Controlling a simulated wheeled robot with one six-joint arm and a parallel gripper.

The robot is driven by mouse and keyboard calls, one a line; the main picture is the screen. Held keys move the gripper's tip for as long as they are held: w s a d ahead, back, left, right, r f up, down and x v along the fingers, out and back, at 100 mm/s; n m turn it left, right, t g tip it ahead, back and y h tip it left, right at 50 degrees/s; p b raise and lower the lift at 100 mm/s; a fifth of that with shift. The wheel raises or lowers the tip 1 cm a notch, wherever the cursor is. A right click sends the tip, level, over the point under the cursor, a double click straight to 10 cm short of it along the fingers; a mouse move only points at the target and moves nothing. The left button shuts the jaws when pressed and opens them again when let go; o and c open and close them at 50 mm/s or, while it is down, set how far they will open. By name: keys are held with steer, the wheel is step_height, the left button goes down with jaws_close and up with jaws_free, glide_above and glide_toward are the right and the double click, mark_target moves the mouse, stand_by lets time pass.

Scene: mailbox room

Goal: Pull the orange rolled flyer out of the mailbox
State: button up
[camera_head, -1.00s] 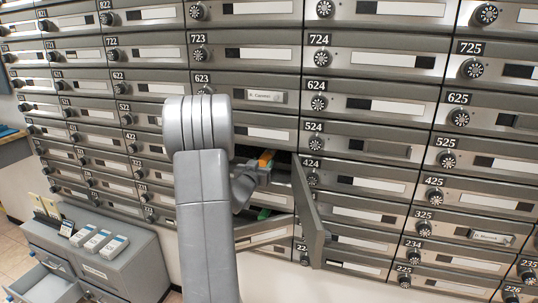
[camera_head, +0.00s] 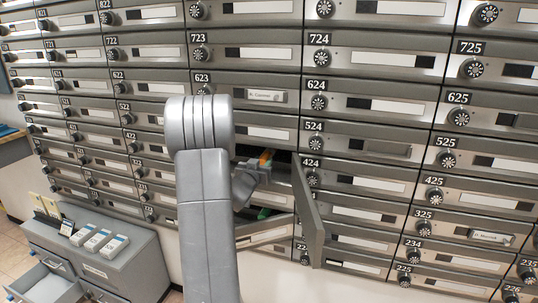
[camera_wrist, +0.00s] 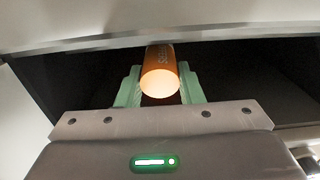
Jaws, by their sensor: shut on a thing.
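The orange rolled flyer (camera_wrist: 160,72) shows in the wrist view with its round end toward me, between the green fingers of my gripper (camera_wrist: 160,88). My gripper is shut on it at the mouth of the open mailbox. The dark inside of the mailbox (camera_wrist: 235,75) surrounds the fingers, and its upper edge runs above the flyer. In the head view a small orange part of the flyer (camera_head: 266,157) shows at the opening, just past my gripper (camera_head: 262,164). My arm hides part of the opening. The flyer's far end is hidden inside.
The open mailbox door (camera_head: 308,212) stands out to the right of the opening, close to my gripper. A grey cabinet (camera_head: 100,262) with open drawers stands at lower left.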

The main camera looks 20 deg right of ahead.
steer(key=shift+s+r, duration=0.1)
steer(key=shift+r, duration=0.2)
steer(key=b+v, duration=0.1)
steer(key=v, duration=1.9)
steer(key=shift+b, duration=0.4)
steer(key=shift+a, duration=0.1)
